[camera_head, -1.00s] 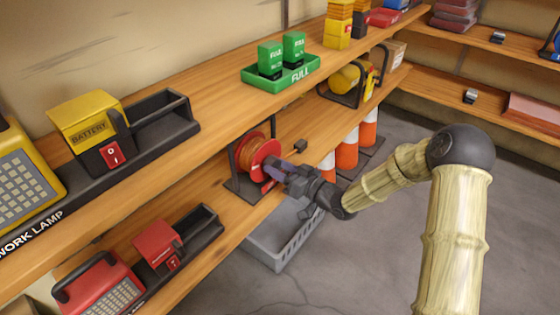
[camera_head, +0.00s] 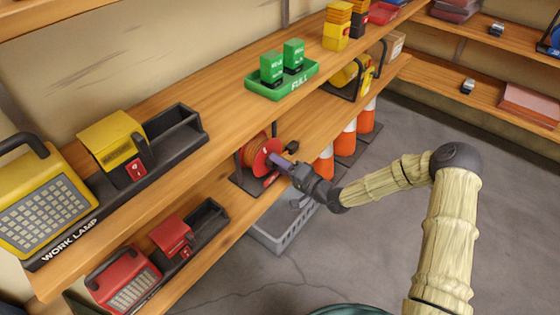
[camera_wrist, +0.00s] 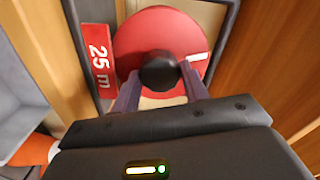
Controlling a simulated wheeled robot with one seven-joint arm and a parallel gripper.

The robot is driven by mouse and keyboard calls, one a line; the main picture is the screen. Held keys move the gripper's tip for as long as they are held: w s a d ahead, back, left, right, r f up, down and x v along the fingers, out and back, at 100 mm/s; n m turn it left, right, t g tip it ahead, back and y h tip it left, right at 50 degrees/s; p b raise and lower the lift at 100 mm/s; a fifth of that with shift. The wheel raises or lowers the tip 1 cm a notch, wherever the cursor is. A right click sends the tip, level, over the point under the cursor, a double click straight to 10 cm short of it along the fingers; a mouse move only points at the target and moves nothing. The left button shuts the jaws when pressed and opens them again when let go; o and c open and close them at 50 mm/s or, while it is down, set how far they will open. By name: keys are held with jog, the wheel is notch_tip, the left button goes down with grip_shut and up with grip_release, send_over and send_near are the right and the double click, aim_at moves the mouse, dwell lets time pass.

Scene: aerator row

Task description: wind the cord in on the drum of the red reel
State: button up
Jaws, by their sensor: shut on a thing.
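My gripper (camera_head: 280,162) is at the reel's near face. In the wrist view the reel's red disc (camera_wrist: 140,32) fills the top middle. A round black knob (camera_wrist: 159,72) sits in front of the disc, between the two fingers of my gripper (camera_wrist: 157,88), which is shut on it. A white mark (camera_wrist: 197,57) shows on the disc, right of the knob. A small black block (camera_head: 292,147) lies beside the reel; whether it is the cord's end is unclear.
A red "25 m" label (camera_wrist: 101,55) is on the reel's frame. Orange-and-white cones (camera_head: 345,140) stand to the right. A grey crate (camera_head: 285,235) sits below the shelf edge. The upper shelf (camera_head: 225,115) overhangs the reel. Open floor lies on the right.

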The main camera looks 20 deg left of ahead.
jog(key=m, duration=0.3)
jog(key=shift+f+m+p, duration=0.1)
jog(key=shift+m+p, duration=0.2)
jog(key=shift+p, duration=0.05)
dwell(0.3)
jog(key=o, duration=1)
jog(key=shift+d, duration=0.15)
jog(key=p+v, duration=0.1)
jog(key=v, duration=1.6)
jog(key=shift+p, duration=0.4)
jog(key=shift+d, duration=0.1)
